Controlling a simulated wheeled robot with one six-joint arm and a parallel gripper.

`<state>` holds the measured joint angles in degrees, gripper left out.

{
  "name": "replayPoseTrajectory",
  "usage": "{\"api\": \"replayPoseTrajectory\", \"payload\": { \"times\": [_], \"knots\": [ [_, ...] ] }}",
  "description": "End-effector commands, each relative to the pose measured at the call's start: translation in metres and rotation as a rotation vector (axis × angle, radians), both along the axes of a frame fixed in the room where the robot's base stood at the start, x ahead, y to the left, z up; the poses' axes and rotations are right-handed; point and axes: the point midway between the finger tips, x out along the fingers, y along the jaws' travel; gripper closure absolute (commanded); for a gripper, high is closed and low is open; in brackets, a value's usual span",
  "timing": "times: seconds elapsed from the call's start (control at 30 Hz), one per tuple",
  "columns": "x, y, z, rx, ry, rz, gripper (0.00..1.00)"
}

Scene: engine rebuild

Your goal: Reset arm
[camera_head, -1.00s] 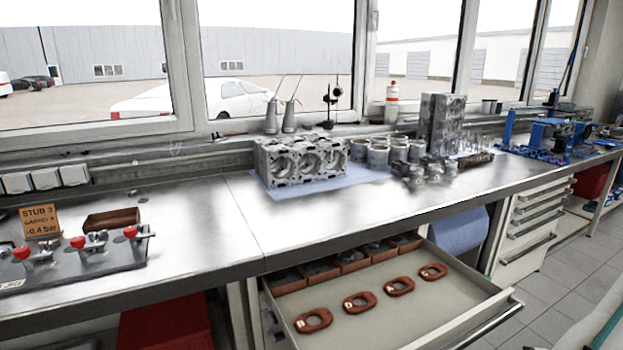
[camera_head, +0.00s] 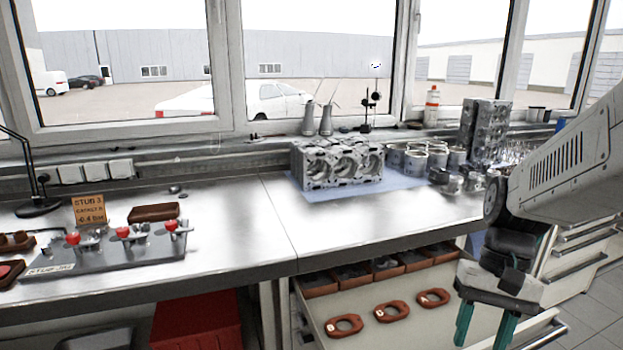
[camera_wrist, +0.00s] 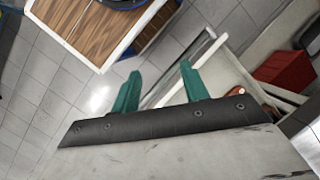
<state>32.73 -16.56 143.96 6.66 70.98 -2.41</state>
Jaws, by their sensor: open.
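My gripper (camera_head: 484,330) hangs at the right of the head view, in front of the open drawer (camera_head: 445,325). Its two green fingers point down and are spread apart with nothing between them. In the wrist view my gripper (camera_wrist: 158,85) also shows open and empty, with tiled floor and the drawer's edge beyond the fingers. The drawer holds several red-brown ring-shaped parts (camera_head: 391,312), one of them maybe hidden behind my gripper. My arm covers part of the bench and the cabinet at the right.
On the steel bench (camera_head: 230,230) stand an engine block (camera_head: 338,163), cylinders (camera_head: 418,158) and a test jig (camera_head: 110,248) with red knobs. A red box (camera_head: 197,322) sits below. A wood-topped unit (camera_wrist: 105,28) stands on the floor.

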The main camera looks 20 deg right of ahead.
Motion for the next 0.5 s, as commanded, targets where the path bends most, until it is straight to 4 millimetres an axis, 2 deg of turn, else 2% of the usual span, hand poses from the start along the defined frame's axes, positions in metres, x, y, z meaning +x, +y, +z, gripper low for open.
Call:
{"api": "replayPoseTrajectory", "payload": {
  "times": [0.1, 0.3, 0.5],
  "knots": [
    [-0.001, 0.025, 0.024, -0.118, -0.09, 0.154, 0.55],
    [-0.008, 0.066, 0.059, -0.231, -0.27, 0.408, 0.55],
    [-0.012, 0.094, 0.077, -0.241, -0.382, 0.541, 0.55]
  ]
}}
